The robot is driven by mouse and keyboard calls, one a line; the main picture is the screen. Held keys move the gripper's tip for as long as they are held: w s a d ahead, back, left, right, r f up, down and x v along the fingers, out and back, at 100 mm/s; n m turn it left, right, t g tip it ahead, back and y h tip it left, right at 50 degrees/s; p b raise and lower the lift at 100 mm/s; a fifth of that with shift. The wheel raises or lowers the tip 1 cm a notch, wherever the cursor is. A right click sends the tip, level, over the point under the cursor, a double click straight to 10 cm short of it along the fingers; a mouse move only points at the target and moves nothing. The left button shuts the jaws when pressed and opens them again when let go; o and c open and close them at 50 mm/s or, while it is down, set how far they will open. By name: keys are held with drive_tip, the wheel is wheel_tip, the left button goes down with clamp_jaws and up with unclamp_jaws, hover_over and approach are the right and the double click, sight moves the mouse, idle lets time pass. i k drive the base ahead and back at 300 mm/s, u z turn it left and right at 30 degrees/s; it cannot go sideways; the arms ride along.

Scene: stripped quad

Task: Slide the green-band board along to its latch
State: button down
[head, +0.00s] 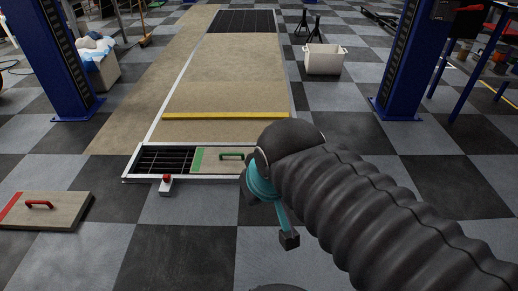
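The green-band board (212,164) is a tan board lying in a white-framed slot at the near end of a long floor strip. It has a green band at its left end and a green handle (231,156) on top. My arm hides its right end. Left of it the slot is an open dark grate (164,160). A white block with a red top (166,185), perhaps the latch, sits at the frame's front edge near the left. My gripper (289,239) shows as a teal bar with a dark tip, in front of and right of the board, apart from the handle. Its fingers are not clear.
A red-band board (62,212) with a red handle lies on the checkered floor at left. A yellow bar (226,115) crosses the strip behind the slot. Blue posts stand at left (52,60) and right (408,60). A white bin (325,60) stands behind.

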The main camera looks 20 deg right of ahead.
sight(206, 160)
drive_tip(key=z, duration=0.1)
drive_tip(key=i, duration=1.65)
